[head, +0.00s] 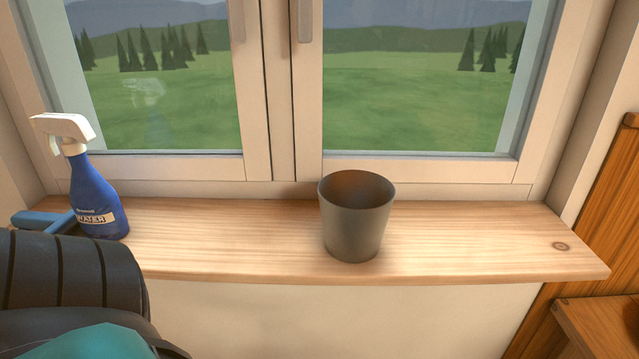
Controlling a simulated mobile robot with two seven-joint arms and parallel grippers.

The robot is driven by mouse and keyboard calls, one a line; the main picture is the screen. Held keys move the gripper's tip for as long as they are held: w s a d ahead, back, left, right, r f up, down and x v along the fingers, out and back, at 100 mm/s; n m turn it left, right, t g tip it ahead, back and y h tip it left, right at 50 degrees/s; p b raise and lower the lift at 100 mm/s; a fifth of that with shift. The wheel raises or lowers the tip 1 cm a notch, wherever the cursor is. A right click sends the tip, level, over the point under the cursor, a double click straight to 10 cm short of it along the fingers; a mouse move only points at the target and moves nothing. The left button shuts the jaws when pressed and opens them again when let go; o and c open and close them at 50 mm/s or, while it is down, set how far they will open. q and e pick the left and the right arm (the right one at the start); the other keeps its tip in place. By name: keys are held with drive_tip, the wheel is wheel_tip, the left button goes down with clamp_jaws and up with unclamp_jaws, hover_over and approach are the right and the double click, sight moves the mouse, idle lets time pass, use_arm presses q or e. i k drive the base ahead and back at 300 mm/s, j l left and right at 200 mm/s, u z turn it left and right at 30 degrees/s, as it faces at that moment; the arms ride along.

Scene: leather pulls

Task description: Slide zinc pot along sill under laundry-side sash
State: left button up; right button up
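A grey, empty-looking zinc pot (354,228) stands upright on the wooden sill (230,240), a little right of the picture's middle. It is in front of the right sash (420,168), near that sash's left end. The left sash (160,167) is beside it; both look shut. Nothing in view labels either sash as the laundry side. Neither of my grippers is in view; only dark and teal parts, seemingly of my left arm, show at the lower left, apart from the pot.
A blue spray bottle (92,200) with a white head stands at the sill's left end. A blue-handled tool (45,221) lies beside it. The sill is clear between bottle and pot, and right of the pot. Wooden furniture (600,320) stands at lower right.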

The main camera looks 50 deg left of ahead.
sight(354, 218)
drive_tip(key=j+u, duration=0.1)
drive_tip(key=u, duration=0.25)
drive_tip(key=j+u, duration=0.15)
drive_tip(key=u, duration=0.2)
drive_tip(key=j+u, duration=0.1)
drive_tip(key=u, duration=0.25)
drive_tip(key=k+l+u, duration=0.15)
drive_tip(key=l, duration=0.15)
drive_tip(key=l+u, duration=0.15)
drive_tip(key=l, duration=0.15)
drive_tip(key=k+l+u, duration=0.15)
drive_tip(key=i+j, duration=0.3)
drive_tip(key=j, duration=0.1)
